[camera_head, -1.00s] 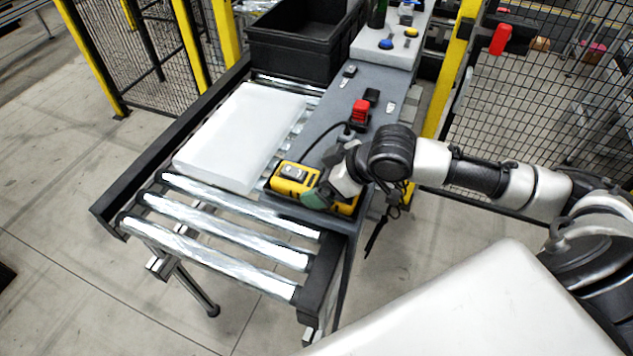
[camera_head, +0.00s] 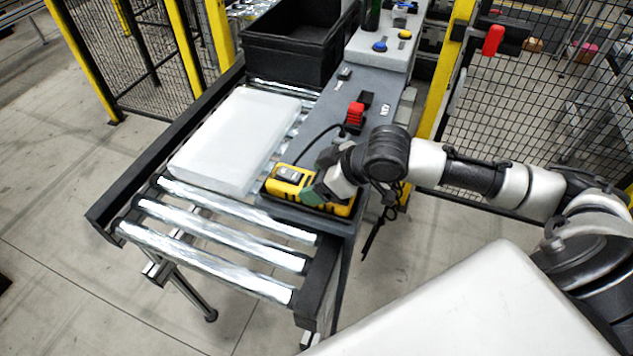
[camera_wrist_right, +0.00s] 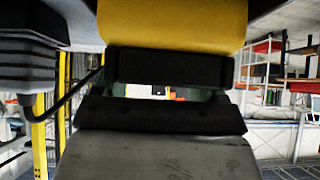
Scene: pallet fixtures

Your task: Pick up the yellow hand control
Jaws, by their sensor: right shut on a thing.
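The yellow hand control (camera_head: 290,179) with black parts lies at the near end of the grey side panel beside the rollers. In the right wrist view its yellow body (camera_wrist_right: 172,22) fills the top of the picture, against a dark jaw pad. My right gripper (camera_head: 316,194) is shut on the hand control, at its right part, which the gripper partly hides. I cannot tell whether the control is lifted off the surface. A black cable (camera_head: 318,140) runs behind it. My left gripper is not in view.
A white slab (camera_head: 235,143) lies on the roller conveyor (camera_head: 215,226), left of the control. A black crate (camera_head: 298,45) stands behind. A red block (camera_head: 355,113) sits on the panel further back. Yellow-post mesh fencing (camera_head: 545,100) stands at right.

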